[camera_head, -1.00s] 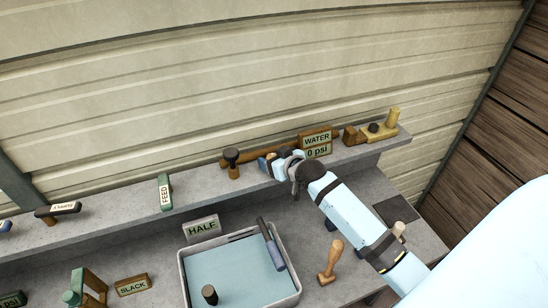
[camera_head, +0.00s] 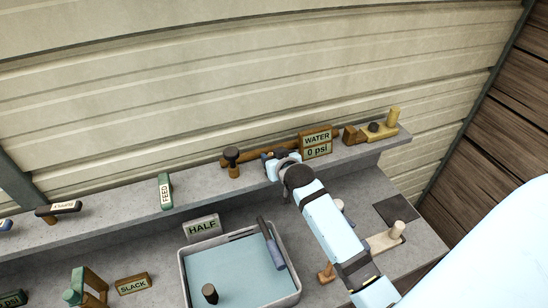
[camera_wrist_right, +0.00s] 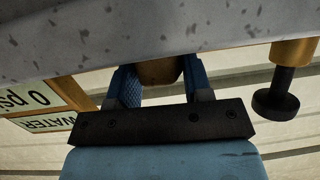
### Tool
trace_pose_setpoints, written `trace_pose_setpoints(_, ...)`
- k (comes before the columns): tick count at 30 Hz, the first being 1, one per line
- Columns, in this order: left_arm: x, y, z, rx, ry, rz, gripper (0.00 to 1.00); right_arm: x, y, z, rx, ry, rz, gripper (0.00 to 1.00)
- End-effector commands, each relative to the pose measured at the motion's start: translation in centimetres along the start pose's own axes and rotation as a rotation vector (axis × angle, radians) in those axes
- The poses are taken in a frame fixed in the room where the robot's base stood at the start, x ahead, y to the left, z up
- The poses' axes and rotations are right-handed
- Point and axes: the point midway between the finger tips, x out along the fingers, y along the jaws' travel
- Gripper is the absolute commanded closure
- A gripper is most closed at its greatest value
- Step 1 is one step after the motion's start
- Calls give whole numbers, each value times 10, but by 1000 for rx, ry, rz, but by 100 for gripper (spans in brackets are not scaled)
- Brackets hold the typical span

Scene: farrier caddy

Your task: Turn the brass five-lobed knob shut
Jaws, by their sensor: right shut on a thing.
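My right gripper (camera_head: 268,157) is at the back shelf, just left of the WATER sign (camera_head: 317,142), which reads 0 psi. In the right wrist view its two blue fingers stand on either side of a rounded brown-brass piece (camera_wrist_right: 160,72), and they are shut on it. This piece sits where the brass knob would be, but its lobes cannot be made out. In the head view the gripper and wrist hide it. The sign also shows upside down in the wrist view (camera_wrist_right: 40,100). My left gripper is not in view.
A dark-topped brass post (camera_head: 232,162) stands left of the gripper; it also shows in the wrist view (camera_wrist_right: 283,85). A brown pipe (camera_head: 285,147) runs behind. A grey tray (camera_head: 183,270) and a HALF sign (camera_head: 202,227) are on the lower shelf. A FEED sign (camera_head: 165,190) stands further left.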

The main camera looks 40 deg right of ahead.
Motion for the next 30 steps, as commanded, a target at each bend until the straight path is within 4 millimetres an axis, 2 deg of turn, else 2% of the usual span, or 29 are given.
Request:
trace_pose_setpoints(10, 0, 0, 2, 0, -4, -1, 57, 0, 0, -1, 4, 1, 10, 78)
trace_pose_setpoints(11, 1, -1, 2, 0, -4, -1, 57, 0, 0, -1, 4, 1, 10, 50)
trace_pose_setpoints(12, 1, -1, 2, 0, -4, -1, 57, 0, 0, -1, 4, 1, 10, 40)
trace_pose_setpoints(14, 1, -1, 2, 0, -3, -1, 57, 0, 0, -1, 4, 1, 10, 29)
trace_pose_setpoints(24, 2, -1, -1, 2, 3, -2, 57, -4, 0, 0, 4, -1, 9, 29)
trace_pose_setpoints(26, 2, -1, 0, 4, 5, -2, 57, -10, 0, 1, 4, -1, 9, 29)
trace_pose_setpoints(30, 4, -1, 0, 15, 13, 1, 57, -35, 0, 3, 4, -1, 9, 29)
